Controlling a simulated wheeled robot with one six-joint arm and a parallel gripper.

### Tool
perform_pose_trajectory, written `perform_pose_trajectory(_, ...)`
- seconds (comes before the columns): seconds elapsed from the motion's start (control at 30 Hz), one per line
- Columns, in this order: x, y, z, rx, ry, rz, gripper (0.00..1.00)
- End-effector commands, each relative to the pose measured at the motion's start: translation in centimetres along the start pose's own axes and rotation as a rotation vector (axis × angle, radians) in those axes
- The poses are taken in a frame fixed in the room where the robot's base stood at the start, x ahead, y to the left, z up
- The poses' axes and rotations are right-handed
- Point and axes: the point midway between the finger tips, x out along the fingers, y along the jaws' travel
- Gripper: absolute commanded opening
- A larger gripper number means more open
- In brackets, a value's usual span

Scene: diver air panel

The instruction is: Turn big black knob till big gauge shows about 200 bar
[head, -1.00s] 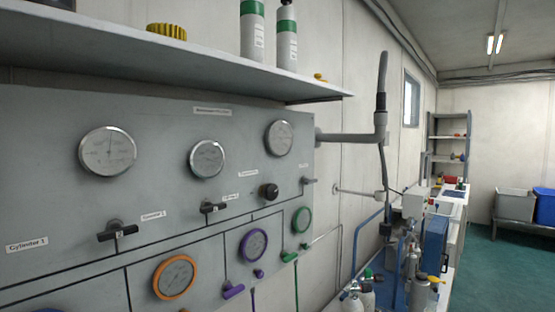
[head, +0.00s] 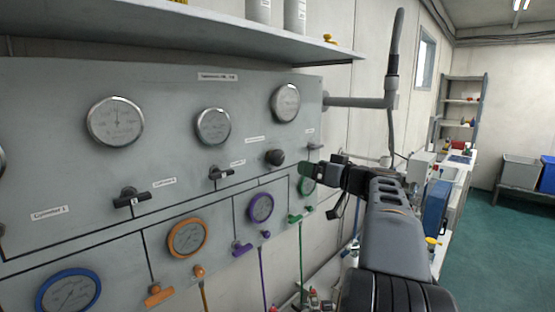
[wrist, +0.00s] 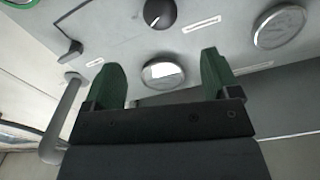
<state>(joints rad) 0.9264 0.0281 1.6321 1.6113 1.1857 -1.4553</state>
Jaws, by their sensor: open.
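The black round knob (head: 274,157) sits on the grey panel, below the right-hand silver gauge (head: 285,103). In the wrist view the knob (wrist: 159,14) is at the top edge, with a white pointer mark. Other large silver gauges are at the left (head: 115,121) and middle (head: 213,126); their readings are too small to tell. My gripper (head: 310,169) is right of the knob, apart from it. In the wrist view my gripper (wrist: 163,77) is open and empty, its green-padded fingers spread, with a silver gauge (wrist: 164,73) showing beyond and between them.
A shelf (head: 180,36) juts out above the panel. Black T-handles (head: 133,198) and coloured small gauges (head: 187,239) surround the lower panel. A grey pipe (head: 360,102) stands out at the panel's right. A bench with equipment is further right.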

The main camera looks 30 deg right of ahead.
Motion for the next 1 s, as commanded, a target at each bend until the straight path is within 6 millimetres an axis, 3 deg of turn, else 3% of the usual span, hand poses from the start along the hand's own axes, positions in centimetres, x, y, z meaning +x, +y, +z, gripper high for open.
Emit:
perform_pose_trajectory(0.17,0.8,-0.1,-0.1,-0.065,-0.002,-0.007,0.82)
perform_pose_trajectory(0.7,10.4,-0.3,-0.1,-0.065,-0.006,-0.007,0.82)
perform_pose_trajectory(1.0,13.4,-0.2,0.1,-0.067,-0.005,-0.005,0.82)
